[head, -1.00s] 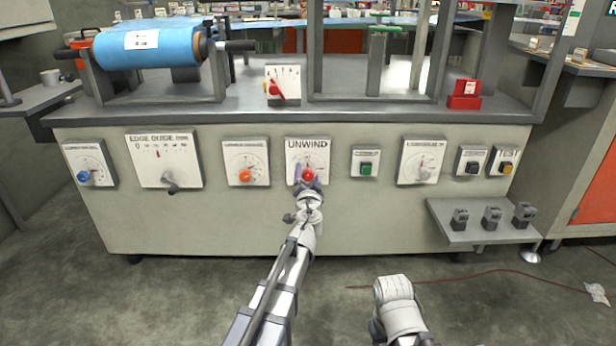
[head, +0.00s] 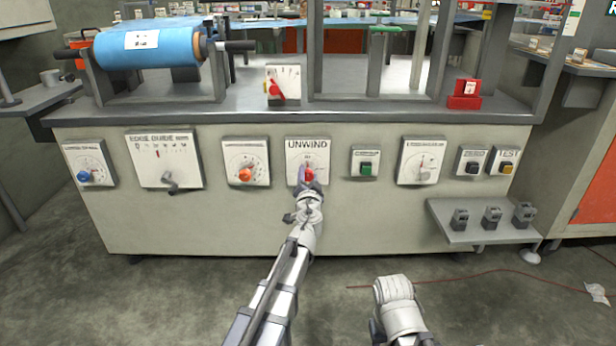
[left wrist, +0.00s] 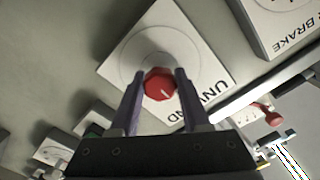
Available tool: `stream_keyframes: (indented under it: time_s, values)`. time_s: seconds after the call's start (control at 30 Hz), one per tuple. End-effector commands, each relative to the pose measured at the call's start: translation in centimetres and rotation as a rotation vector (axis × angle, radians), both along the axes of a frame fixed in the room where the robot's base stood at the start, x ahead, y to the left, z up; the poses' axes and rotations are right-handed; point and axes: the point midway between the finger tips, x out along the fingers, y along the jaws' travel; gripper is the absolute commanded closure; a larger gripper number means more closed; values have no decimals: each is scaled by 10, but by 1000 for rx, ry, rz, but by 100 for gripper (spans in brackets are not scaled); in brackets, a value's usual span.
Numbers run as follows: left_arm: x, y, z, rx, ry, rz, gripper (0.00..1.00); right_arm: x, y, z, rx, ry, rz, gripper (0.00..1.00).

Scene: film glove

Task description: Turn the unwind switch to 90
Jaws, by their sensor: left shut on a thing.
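The unwind switch is a red knob (head: 309,174) on a white plate labelled UNWIND (head: 322,148), on the front of the grey machine. In the left wrist view the red knob (left wrist: 160,85) shows a pale pointer mark and sits between the two purple-grey fingers. My left gripper (head: 304,178) is at the knob and shut on it; it also shows in the left wrist view (left wrist: 158,92). The gripper covers part of the dial, and I cannot read the switch's angle. My right arm shows at the bottom of the head view, but its gripper is not seen.
An orange knob (head: 244,175) is on the plate to the left, and a green button (head: 366,169) is to the right. A small shelf (head: 480,236) with several grey parts juts out at the right. The floor in front is mostly clear.

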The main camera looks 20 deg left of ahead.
Motion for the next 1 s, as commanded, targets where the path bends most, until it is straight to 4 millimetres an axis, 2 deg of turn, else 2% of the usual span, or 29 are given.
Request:
stream_keyframes:
  time_s: [0.37, 1.0]
  values:
    - [0, 0, 0, 159, 46, -1, 100, 0, 0, 0, 0, 0, 0, 50]
    - [0, -1, 0, 738, 212, -1, 100, 0, 0, 0, 0, 0, 0, 50]
